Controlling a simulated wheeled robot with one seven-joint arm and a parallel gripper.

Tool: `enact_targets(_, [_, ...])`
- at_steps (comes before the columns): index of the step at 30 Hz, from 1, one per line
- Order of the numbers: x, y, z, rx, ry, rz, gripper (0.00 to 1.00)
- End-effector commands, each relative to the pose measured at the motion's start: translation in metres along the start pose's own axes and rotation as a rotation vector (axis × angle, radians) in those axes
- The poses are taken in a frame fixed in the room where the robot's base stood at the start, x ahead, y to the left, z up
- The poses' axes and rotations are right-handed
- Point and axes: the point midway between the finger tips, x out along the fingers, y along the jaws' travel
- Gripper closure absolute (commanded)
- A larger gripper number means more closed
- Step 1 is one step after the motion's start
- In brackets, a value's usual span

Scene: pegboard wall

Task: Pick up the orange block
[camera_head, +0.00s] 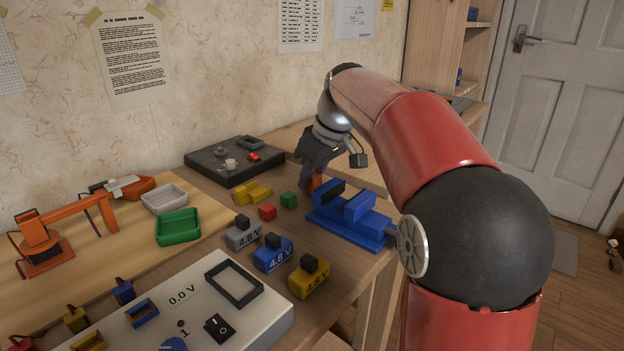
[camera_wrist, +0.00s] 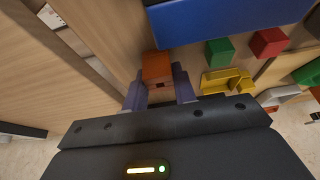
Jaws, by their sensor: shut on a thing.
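The orange block (camera_wrist: 156,67) sits between the two fingers of my gripper (camera_wrist: 159,86) in the wrist view. The fingers are shut on its sides. In the head view my gripper (camera_head: 311,180) points down behind the blue vise, and a small part of the orange block (camera_head: 316,182) shows beside the fingers. The head view does not show clearly whether the block touches the table.
The blue vise (camera_head: 350,218) stands close in front of my gripper. A green cube (camera_head: 289,199), a red cube (camera_head: 267,211) and a yellow part (camera_head: 253,192) lie to the left. Several battery blocks (camera_head: 273,254) stand nearer. A black panel (camera_head: 232,163) lies behind.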

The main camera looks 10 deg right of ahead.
Motion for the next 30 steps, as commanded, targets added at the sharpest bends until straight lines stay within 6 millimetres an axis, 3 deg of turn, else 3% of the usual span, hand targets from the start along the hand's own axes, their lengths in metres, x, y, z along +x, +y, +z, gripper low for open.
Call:
enact_targets(8, [-0.017,0.0,-0.008,0.0,0.002,0.001,0.95])
enact_targets(11, [-0.037,0.0,-0.016,-0.001,0.004,0.003,0.95])
enact_targets(21, [-0.144,0.001,-0.061,-0.002,0.003,0.002,0.95])
enact_targets(30, [-0.173,0.001,-0.073,-0.001,0.001,0.0,0.95])
